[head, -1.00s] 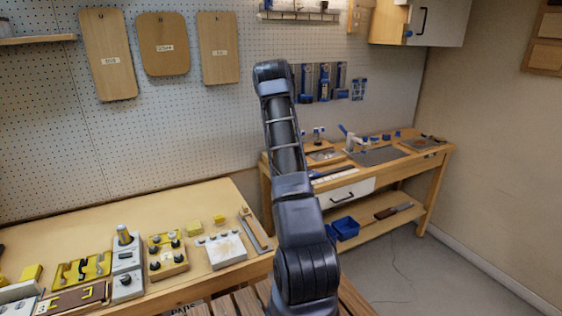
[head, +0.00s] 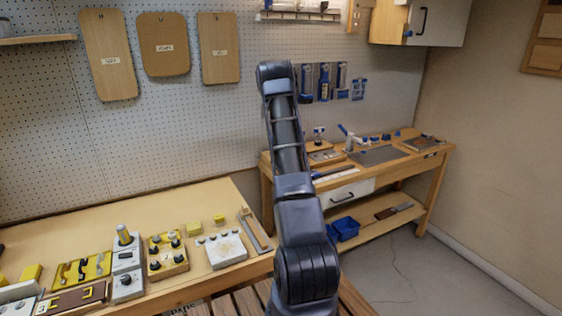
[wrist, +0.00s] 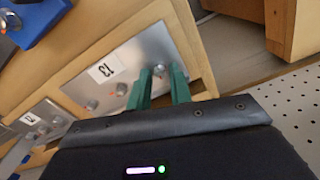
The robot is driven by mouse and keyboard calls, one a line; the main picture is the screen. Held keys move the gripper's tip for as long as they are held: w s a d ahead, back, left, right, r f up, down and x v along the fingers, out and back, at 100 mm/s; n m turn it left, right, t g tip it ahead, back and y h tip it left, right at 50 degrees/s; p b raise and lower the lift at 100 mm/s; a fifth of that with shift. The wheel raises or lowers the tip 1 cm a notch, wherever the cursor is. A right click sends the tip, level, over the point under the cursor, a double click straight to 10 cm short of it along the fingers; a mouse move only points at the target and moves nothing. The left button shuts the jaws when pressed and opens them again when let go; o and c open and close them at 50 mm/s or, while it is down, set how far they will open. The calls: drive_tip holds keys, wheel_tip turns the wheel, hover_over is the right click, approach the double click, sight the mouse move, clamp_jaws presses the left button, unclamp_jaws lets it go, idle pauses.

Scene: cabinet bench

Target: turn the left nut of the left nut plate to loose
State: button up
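The nut at the right end of the row (wrist: 158,70) sits between the tips of the two green fingers of my gripper (wrist: 160,72). The fingers are apart, and I see no clear contact with the nut. A second plate (wrist: 42,120) with a label shows at the lower left. The head view shows my arm raised over the bench, but its gripper is hidden there.
The wrist view has a blue part (wrist: 40,18) at the upper left, a wooden block (wrist: 293,28) at the upper right and pegboard (wrist: 300,105) at the right. The head view shows a far workbench (head: 425,155) and a near bench (head: 110,215) with several fixtures.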

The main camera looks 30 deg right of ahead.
wheel_tip(320, 180, up, 11)
idle(0.7)
idle(0.4)
drive_tip(key=s+a+r+n+t, duration=0.1)
drive_tip(key=s+a+r+t, duration=0.1)
drive_tip(key=s+a+r, duration=1.9)
drive_tip(key=s+a+f+t, duration=0.1)
drive_tip(key=s+a, duration=0.2)
drive_tip(key=s, duration=0.7)
drive_tip(key=s+a+n, duration=0.1)
drive_tip(key=s+a, duration=0.3)
drive_tip(key=s, duration=0.6)
drive_tip(key=s+a+f+n+t, duration=0.1)
drive_tip(key=s+a, duration=0.2)
drive_tip(key=s, duration=0.7)
drive_tip(key=shift+s+a+f+t, duration=0.15)
drive_tip(key=shift+a+f+t, duration=0.15)
